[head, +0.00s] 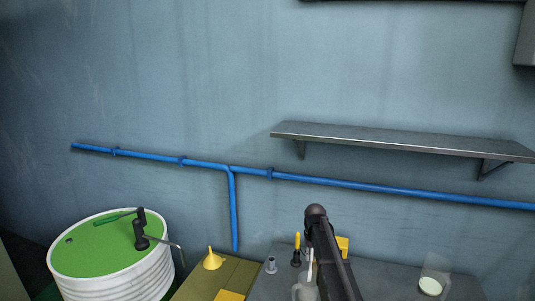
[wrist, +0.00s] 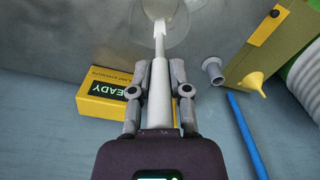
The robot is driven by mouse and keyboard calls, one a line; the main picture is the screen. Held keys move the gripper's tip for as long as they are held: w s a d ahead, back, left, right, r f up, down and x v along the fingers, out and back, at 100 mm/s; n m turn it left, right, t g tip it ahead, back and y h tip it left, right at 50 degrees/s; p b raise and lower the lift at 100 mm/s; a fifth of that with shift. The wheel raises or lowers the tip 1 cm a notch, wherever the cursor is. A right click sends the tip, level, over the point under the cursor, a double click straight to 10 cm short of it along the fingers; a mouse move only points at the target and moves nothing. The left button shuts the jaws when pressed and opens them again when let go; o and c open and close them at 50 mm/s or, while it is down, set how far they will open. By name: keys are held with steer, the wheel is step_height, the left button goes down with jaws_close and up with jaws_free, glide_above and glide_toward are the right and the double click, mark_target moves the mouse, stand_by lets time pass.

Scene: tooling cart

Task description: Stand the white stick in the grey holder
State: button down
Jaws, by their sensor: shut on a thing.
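The white stick (wrist: 159,88) runs between the two fingers of my gripper (wrist: 158,68) in the wrist view, and they are shut on it. Its far end overlaps a clear glass vessel (wrist: 145,30); I cannot tell whether it is inside or in front. The grey holder (wrist: 213,70), a small flanged tube, is to the right of the fingers, apart from the stick. In the head view the holder (head: 271,266) stands left of my dark arm. A thin white piece, probably the stick (head: 310,266), shows beside the arm, which hides most of my gripper.
A yellow box (wrist: 98,88) lies left of the fingers. A glass with white contents (head: 430,286) is at right. A yellow funnel (head: 212,260), blue pipe (head: 350,185) and white drum (head: 120,275) are also around.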

steer(key=shift+r, duration=0.1)
step_height(320, 180, up, 7)
steer(key=p, duration=0.6)
steer(key=shift+f+p, duration=0.2)
steer(key=shift+p, duration=0.2)
steer(key=shift+f+b, duration=0.9)
steer(key=shift+s, duration=0.15)
